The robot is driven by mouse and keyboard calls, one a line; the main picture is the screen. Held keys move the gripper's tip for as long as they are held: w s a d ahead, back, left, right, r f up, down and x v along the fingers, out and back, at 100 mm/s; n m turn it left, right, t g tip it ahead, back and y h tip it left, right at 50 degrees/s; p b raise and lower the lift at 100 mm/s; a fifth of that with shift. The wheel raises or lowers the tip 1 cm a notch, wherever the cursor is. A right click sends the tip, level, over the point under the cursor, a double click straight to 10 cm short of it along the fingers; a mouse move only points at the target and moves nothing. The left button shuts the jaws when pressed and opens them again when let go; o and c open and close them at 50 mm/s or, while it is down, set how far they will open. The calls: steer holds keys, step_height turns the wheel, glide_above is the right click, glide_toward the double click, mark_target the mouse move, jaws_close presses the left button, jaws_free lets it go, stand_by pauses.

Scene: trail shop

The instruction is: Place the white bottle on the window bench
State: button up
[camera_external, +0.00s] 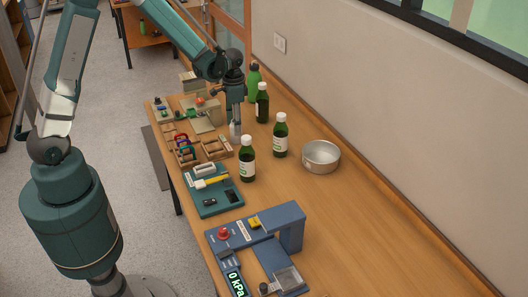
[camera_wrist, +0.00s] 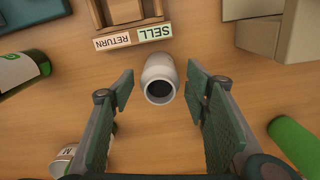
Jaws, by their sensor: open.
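The white bottle (camera_wrist: 159,78) stands on the wooden bench, its dark open mouth facing the wrist camera. In the external view the white bottle (camera_external: 235,130) shows small under my gripper (camera_external: 235,112). In the wrist view my gripper (camera_wrist: 160,86) is open, with one finger on each side of the bottle and gaps between. The long wooden bench (camera_external: 350,230) runs along the wall below a window (camera_external: 480,25). I cannot tell whether this is the window bench; another wooden table (camera_external: 150,38) stands at the back.
Dark green bottles with white caps (camera_external: 280,135) stand close to the right of my gripper. A green bottle (camera_external: 253,82) is behind it. A wooden tray (camera_wrist: 125,12) marked SELL and RETURN is beside the white bottle. A metal bowl (camera_external: 320,157) and blue pressure device (camera_external: 260,245) are further off. Bare wood lies right of the device.

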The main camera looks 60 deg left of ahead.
step_height(320, 180, up, 9)
steer(key=shift+f, duration=0.1)
stand_by(0.4)
stand_by(0.6)
steer(key=shift+s+d+r, duration=0.15)
steer(key=shift+d+r, duration=0.05)
steer(key=shift+r, duration=0.25)
steer(key=s+d+r+n+t, duration=0.1)
steer(key=s+d+r+t, duration=0.1)
steer(key=s+d+r, duration=0.35)
steer(key=s+d+r+t, duration=0.1)
steer(key=s+d+r, duration=0.2)
steer(key=s+r, duration=0.45)
steer(key=s+d+r+t, duration=0.2)
steer(key=s+d, duration=0.1)
steer(key=s, duration=0.4)
steer(key=s+d+r+n+t, duration=0.1)
steer(key=s+d+r+t, duration=0.1)
steer(key=s, duration=0.6)
steer(key=shift+d+r, duration=0.85)
steer(key=shift+d, duration=0.45)
steer(key=shift+o, duration=0.3)
